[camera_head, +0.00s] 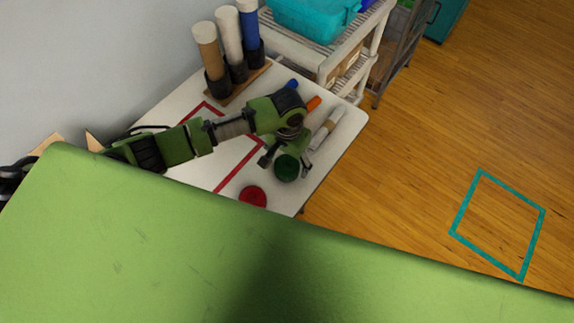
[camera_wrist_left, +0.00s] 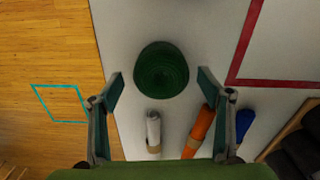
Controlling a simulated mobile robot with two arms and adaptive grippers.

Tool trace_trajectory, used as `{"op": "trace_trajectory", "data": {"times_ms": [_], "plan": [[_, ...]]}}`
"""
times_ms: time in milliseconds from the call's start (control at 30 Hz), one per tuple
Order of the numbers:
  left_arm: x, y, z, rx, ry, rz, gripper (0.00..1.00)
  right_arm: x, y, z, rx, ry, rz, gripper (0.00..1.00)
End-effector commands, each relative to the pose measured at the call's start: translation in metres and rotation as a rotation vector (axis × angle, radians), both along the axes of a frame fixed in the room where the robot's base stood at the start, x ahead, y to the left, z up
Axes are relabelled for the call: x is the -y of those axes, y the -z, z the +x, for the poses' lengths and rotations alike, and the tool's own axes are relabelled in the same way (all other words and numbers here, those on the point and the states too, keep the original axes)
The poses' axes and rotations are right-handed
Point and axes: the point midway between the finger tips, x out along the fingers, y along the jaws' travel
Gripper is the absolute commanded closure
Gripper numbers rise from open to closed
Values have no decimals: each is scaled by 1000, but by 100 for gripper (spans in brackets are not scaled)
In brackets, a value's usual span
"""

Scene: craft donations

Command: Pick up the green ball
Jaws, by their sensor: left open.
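The green ball (camera_head: 287,167) is a dark green, round, yarn-like thing on the white table. In the left wrist view the ball (camera_wrist_left: 162,70) sits just beyond the fingertips, centred between them. My left gripper (camera_head: 284,160) is at the ball, with its fingers spread to either side. In the left wrist view the left gripper (camera_wrist_left: 160,88) is open with nothing held. I cannot tell whether a finger touches the ball. My right gripper is not in view.
A red ball (camera_head: 252,196) lies close by on the table (camera_head: 290,201). White (camera_wrist_left: 153,134), orange (camera_wrist_left: 198,132) and blue (camera_wrist_left: 243,124) rolls lie near the gripper. Upright tubes (camera_head: 230,38) stand at the back. A white shelf (camera_head: 320,52) stands behind. Red tape (camera_head: 236,174) marks the table.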

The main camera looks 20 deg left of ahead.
Motion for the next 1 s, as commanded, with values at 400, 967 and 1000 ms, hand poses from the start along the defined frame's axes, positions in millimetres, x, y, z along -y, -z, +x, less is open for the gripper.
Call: {"op": "trace_trajectory", "data": {"times_ms": [400,967,1000], "plan": [[-1,29,0,1,0,1,29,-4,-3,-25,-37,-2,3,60],[-2,28,0,2,0,0,70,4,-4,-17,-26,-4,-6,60],[-2,27,0,2,0,0,70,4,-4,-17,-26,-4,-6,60]]}}
